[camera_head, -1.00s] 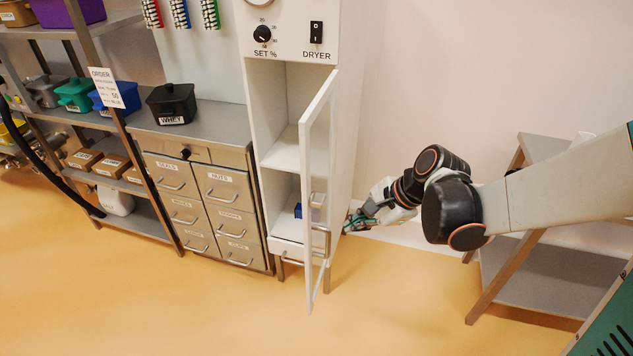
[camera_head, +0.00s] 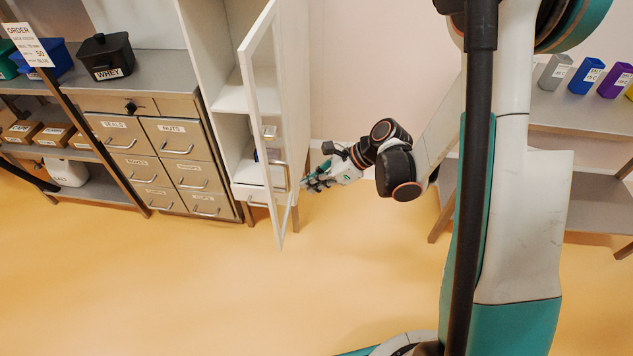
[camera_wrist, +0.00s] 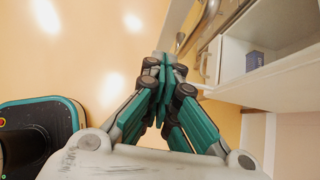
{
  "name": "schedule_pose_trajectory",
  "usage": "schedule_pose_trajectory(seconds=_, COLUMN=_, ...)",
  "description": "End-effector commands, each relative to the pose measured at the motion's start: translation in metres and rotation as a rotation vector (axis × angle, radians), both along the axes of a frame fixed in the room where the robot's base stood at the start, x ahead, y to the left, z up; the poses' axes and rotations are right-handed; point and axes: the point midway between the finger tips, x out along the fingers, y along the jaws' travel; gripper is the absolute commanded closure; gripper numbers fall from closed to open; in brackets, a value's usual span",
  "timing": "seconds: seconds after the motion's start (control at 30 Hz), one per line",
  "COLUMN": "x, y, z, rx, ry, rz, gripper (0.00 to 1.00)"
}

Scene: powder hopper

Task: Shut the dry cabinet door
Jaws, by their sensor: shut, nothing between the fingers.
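The white dry cabinet (camera_head: 296,90) stands at the centre left in the head view, with its door (camera_head: 262,110) swung open toward the room. The door shows nearly edge-on, and its bar handle (camera_head: 284,178) is low on it. My gripper (camera_head: 306,184) is shut and empty, just right of the door's lower part, near the handle. Whether it touches the door I cannot tell. In the wrist view my gripper's fingers (camera_wrist: 163,75) are together, their tips close to the pale door edge. The open cabinet interior (camera_wrist: 235,65) shows to the right there, with a dark blue box (camera_wrist: 255,60) inside.
A metal drawer unit (camera_head: 160,150) with a black WHEY pot (camera_head: 105,56) on top stands left of the cabinet. A table (camera_head: 560,112) with several coloured containers is at the right. The orange floor (camera_head: 200,285) in front is clear.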

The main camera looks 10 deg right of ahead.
Motion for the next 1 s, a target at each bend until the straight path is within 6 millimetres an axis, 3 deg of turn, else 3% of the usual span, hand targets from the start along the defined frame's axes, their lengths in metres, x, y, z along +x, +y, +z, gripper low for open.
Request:
schedule_pose_trajectory(seconds=0.1, x=0.006, y=0.017, z=-0.021, rx=0.000, ry=-0.001, rz=0.004, gripper=1.00)
schedule_pose_trajectory(seconds=0.3, x=0.014, y=0.043, z=-0.045, rx=0.000, ry=-0.001, rz=0.004, gripper=1.00)
schedule_pose_trajectory(seconds=0.6, x=0.025, y=0.073, z=-0.041, rx=-0.001, ry=-0.001, rz=0.000, gripper=1.00)
schedule_pose_trajectory(seconds=1.0, x=0.026, y=0.075, z=-0.040, rx=-0.001, ry=-0.001, rz=0.000, gripper=1.00)
